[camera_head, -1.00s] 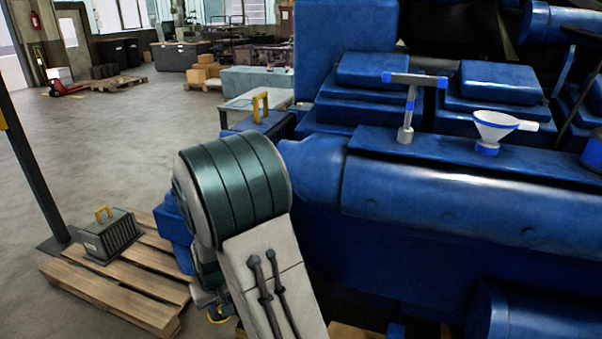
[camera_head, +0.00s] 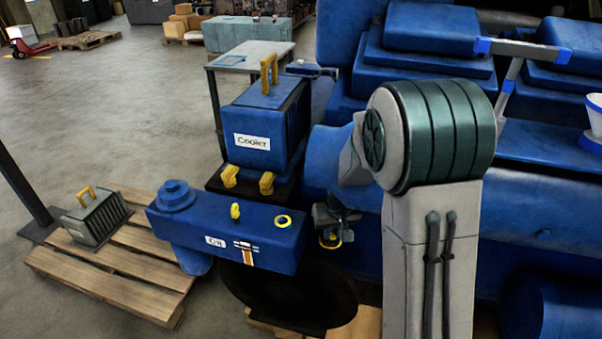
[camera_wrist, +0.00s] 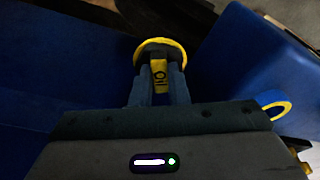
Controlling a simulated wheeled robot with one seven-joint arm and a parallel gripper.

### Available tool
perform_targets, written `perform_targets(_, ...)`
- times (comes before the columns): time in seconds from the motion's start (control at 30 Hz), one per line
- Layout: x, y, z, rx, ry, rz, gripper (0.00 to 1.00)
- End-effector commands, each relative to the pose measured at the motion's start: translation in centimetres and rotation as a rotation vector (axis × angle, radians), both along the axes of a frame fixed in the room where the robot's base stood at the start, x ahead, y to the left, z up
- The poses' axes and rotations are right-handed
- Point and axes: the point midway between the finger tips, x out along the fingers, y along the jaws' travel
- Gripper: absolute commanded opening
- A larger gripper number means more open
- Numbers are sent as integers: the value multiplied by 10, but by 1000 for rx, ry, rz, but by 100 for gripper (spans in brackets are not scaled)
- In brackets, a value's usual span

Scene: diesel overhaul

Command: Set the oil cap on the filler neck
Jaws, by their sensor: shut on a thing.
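The oil cap is a dark disc with a yellow rim and a yellow grip. In the wrist view the oil cap (camera_wrist: 160,49) sits between the fingers of my gripper (camera_wrist: 158,82), which is shut on it. In the head view my gripper (camera_head: 333,218) hangs just right of the blue oil unit, with the cap's yellow edge (camera_head: 331,241) below it. The filler neck (camera_head: 283,221) is a yellow-ringed opening on top of the oil unit's right end. The yellow ring at the right of the wrist view looks like this neck (camera_wrist: 275,106). Cap and neck are apart.
The blue oil unit (camera_head: 211,225) carries a yellow knob (camera_head: 235,211). Behind it stands a blue cooler (camera_head: 259,131) with yellow handle and feet. The blue engine (camera_head: 340,165) is close behind my gripper. A pallet (camera_head: 105,274) with a grey box (camera_head: 97,218) lies left.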

Motion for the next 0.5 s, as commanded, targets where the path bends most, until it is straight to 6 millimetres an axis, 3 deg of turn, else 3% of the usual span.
perform_targets(0.2,29,54,61,10,-9,249,0)
perform_targets(0.5,30,110,137,-1,-12,523,0)
